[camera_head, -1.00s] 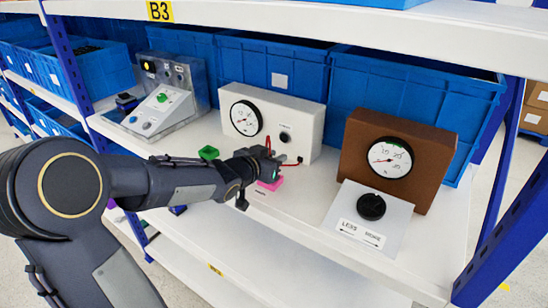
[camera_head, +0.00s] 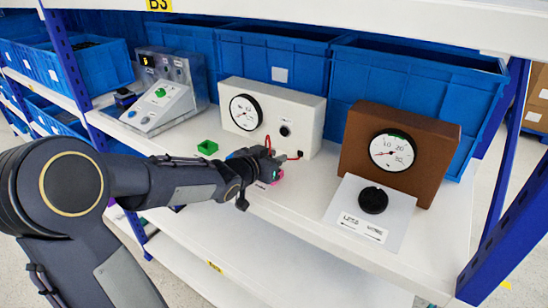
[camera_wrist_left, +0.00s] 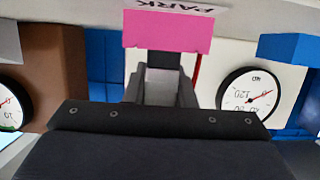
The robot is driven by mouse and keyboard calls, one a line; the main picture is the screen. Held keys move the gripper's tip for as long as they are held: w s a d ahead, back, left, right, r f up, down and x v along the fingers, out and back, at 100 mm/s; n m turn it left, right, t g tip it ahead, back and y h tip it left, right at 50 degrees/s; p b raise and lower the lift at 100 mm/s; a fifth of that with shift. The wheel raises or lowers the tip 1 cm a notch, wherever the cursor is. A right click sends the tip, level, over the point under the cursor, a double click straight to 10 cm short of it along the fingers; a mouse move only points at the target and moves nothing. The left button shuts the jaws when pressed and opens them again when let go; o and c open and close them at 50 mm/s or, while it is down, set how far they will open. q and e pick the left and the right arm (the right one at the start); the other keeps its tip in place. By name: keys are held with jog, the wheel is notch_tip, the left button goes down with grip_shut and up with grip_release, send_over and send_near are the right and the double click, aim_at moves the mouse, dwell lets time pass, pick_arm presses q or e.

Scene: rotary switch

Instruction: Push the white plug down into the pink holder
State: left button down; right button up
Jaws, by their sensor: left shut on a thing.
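My left gripper (camera_head: 275,168) is at the shelf's front part, right over the pink holder (camera_head: 276,180), and hides most of it. In the left wrist view the pink holder (camera_wrist_left: 168,30) is a flat pink block just beyond my left fingers (camera_wrist_left: 162,84). The fingers are shut on the white plug, which is mostly hidden between them. I cannot tell how deep the plug sits in the holder. A red cord (camera_wrist_left: 196,68) runs beside the fingers. My right gripper is not in view.
A green holder (camera_head: 207,148) stands left of my gripper. Behind is a white gauge box (camera_head: 312,120). To the right are a brown gauge box (camera_head: 432,165) and a panel with a black knob (camera_head: 373,200). The shelf (camera_head: 310,205) is clear between.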

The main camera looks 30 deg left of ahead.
pick_arm(q)
jog(key=shift+f+b, duration=0.55)
jog(key=shift+f, duration=0.15)
jog(key=c, duration=1.1)
grip_release()
jog(key=shift+s+r, duration=0.1)
jog(key=p+v, duration=0.1)
jog(key=v, duration=0.6)
jog(key=shift+r+p, duration=0.15)
jog(key=shift+p, duration=0.25)
jog(key=shift+s, duration=0.3)
